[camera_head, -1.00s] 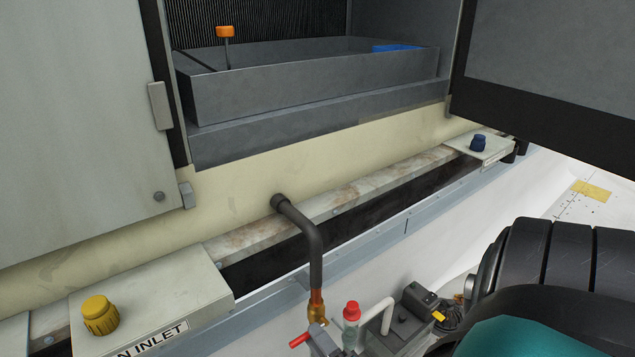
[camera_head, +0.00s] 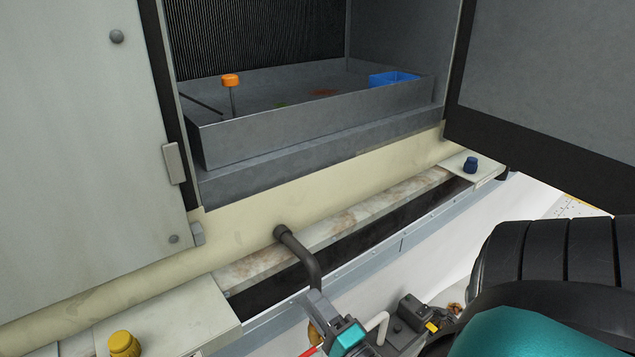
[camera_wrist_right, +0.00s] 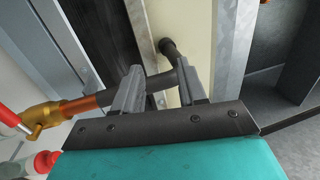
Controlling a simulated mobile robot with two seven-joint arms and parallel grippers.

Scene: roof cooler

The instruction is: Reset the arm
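My right gripper (camera_head: 322,308) is at the lower middle of the head view, beside the bent black drain pipe (camera_head: 299,250). In the right wrist view its two grey fingers (camera_wrist_right: 162,92) stand apart, with the pipe's elbow (camera_wrist_right: 163,82) showing between and behind them. I cannot tell whether they touch it. A brass valve (camera_wrist_right: 42,117) on the copper end of the pipe lies to the left in that view. In the head view the gripper largely covers the valve. My left gripper is not in view.
The open cooler holds a grey pan (camera_head: 290,132) with an orange-capped float (camera_head: 231,82) and a blue box (camera_head: 392,79). A cabinet panel (camera_head: 85,150) is at left, an open door (camera_head: 550,85) at right.

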